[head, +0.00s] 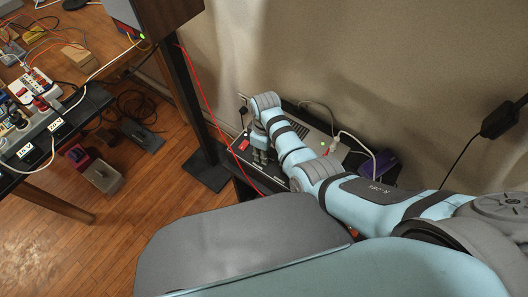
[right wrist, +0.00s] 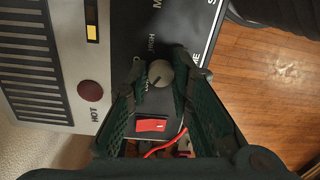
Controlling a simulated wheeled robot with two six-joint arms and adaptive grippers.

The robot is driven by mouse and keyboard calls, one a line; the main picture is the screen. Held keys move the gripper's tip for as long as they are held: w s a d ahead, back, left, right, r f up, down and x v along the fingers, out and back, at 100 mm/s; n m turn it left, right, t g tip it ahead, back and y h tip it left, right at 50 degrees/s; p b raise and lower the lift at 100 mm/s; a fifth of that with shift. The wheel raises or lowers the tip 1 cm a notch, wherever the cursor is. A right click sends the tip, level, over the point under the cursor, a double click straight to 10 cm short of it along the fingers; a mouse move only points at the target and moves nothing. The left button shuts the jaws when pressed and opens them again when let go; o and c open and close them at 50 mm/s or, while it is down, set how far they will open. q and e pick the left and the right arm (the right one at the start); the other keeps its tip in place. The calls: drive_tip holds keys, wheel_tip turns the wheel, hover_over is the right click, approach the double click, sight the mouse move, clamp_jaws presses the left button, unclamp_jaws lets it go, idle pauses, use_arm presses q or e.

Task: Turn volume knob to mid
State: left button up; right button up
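The knob (right wrist: 160,73) is a small round grey-brown cap with a dark pointer line, on a black panel with partly covered white lettering. In the right wrist view the two dark green fingers of my right gripper (right wrist: 160,68) stand on either side of it and appear to touch it. In the head view my right gripper (head: 261,156) reaches down to the front of the device by the wall, and its fingers hide the knob there. Some of the knob's scale marks are hidden by the fingers. My left gripper is not in view.
A red rocker switch (right wrist: 153,125) and a red cable (right wrist: 165,147) lie close to the fingers. A dark red round button (right wrist: 90,91) is on the silver part marked HOT. A black post (head: 197,105) stands left of my arm; a cluttered bench (head: 69,212) is farther left.

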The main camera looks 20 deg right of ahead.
clamp_jaws()
drive_tip(key=shift+r+m+p, duration=0.15)
drive_tip(key=shift+m+p, duration=0.65)
drive_tip(key=shift+m, duration=0.3)
drive_tip(key=shift+m+p, duration=0.65)
drive_tip(key=shift+m, duration=0.55)
drive_tip(key=m+p, duration=0.1)
drive_tip(key=m, duration=0.2)
drive_tip(key=shift+m, duration=0.4)
drive_tip(key=shift+m+p, duration=0.45)
drive_tip(key=shift+m, duration=1.15)
drive_tip(key=o, duration=1)
unclamp_jaws()
drive_tip(key=shift+c, duration=0.2)
